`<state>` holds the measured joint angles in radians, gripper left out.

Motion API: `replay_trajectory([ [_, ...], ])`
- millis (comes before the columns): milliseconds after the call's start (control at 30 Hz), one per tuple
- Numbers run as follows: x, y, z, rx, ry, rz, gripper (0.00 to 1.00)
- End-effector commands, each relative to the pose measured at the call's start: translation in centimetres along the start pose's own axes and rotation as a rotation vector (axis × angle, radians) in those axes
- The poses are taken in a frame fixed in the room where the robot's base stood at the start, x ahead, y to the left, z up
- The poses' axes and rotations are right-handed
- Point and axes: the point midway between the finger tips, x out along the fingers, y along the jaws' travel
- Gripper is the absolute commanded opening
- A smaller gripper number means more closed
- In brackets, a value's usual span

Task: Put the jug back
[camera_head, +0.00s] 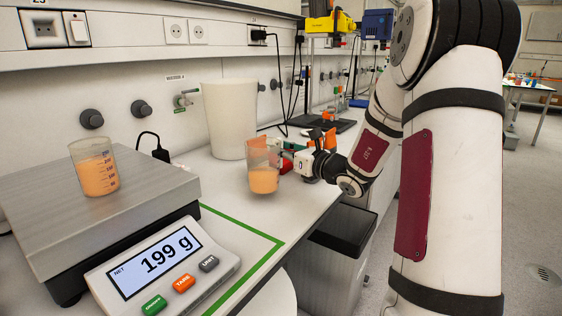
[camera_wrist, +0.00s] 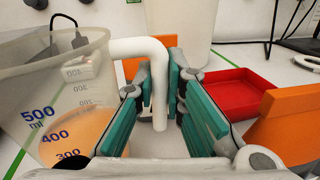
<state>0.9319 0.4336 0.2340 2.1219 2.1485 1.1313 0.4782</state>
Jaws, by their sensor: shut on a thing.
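The jug (camera_head: 263,172) is clear, with orange liquid in its lower part and a white handle. In the wrist view the jug (camera_wrist: 55,100) fills the left side, with blue volume marks, and its handle (camera_wrist: 160,85) runs down between the teal finger pads. My gripper (camera_head: 305,165) is to the right of the jug and shut on that handle (camera_wrist: 162,110). The jug looks upright over the white bench; I cannot tell whether its base touches it. A beaker (camera_head: 96,168) with orange liquid stands on the scale (camera_head: 35,200), whose display reads 199 g.
A tall white container (camera_head: 228,125) stands behind the jug. A red tray (camera_wrist: 235,95) lies beyond my gripper. A green line (camera_head: 245,228) marks the bench around the scale.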

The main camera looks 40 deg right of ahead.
Motion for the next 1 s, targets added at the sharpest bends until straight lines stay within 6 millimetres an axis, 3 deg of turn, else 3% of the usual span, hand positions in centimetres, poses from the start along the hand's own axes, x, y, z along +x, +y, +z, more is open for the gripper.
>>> replay_trajectory([
  [33, 0.0, -0.1, -1.3, 0.007, 0.003, -0.001, 0.00],
  [167, 0.0, -0.2, -2.8, 0.004, 0.001, -0.001, 0.00],
  [533, -0.1, -0.1, -3.1, 0.002, 0.001, 0.000, 0.00],
  [567, -0.1, -0.1, -3.2, 0.002, 0.002, 0.000, 0.13],
  [633, -0.1, -0.1, -3.1, 0.002, 0.002, 0.000, 0.29],
  [1000, -0.1, -0.1, -2.9, 0.001, 0.002, 0.000, 0.31],
])
